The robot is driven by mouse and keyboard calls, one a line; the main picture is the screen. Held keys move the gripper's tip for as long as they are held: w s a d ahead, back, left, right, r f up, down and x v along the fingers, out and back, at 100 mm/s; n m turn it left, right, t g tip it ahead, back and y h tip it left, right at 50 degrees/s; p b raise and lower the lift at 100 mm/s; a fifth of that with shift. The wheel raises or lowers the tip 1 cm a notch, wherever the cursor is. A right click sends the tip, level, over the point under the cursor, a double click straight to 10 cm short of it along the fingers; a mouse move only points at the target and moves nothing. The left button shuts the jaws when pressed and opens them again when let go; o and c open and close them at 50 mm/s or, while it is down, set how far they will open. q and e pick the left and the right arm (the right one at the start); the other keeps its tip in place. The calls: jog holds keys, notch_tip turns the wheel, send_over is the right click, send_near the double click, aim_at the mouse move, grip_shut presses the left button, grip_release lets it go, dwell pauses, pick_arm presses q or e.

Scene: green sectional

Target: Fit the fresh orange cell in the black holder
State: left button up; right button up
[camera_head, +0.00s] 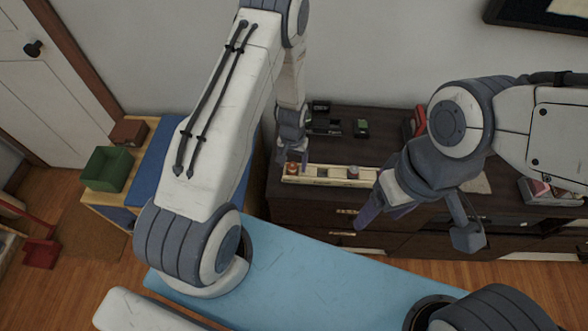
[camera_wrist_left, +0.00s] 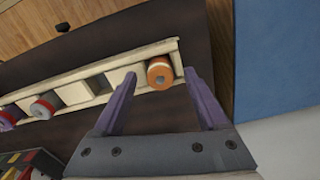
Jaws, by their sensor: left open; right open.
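The orange cell (camera_wrist_left: 159,74) lies at the end of a cream slotted rack (camera_wrist_left: 92,70). In the head view the orange cell (camera_head: 292,169) is at the rack's left end. My left gripper (camera_wrist_left: 160,73) is open, its purple fingertips on either side of the orange cell; contact cannot be told. The left gripper (camera_head: 291,156) points down there in the head view. Black items stand behind the rack; one, low and open-looking (camera_head: 326,127), may be the black holder, but it is too small to be sure. My right gripper (camera_head: 415,232) is open and empty, in front of the dresser.
The rack also holds a red-and-grey cell (camera_wrist_left: 42,107) and another cell (camera_wrist_left: 6,120). A small dark device with a green face (camera_head: 361,127) stands behind. A red object (camera_head: 418,121) is further right on the dark dresser (camera_head: 310,212). A green bin (camera_head: 107,169) stands left.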

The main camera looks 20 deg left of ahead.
pick_arm(q)
grip_shut()
jog(key=shift+r, duration=0.1)
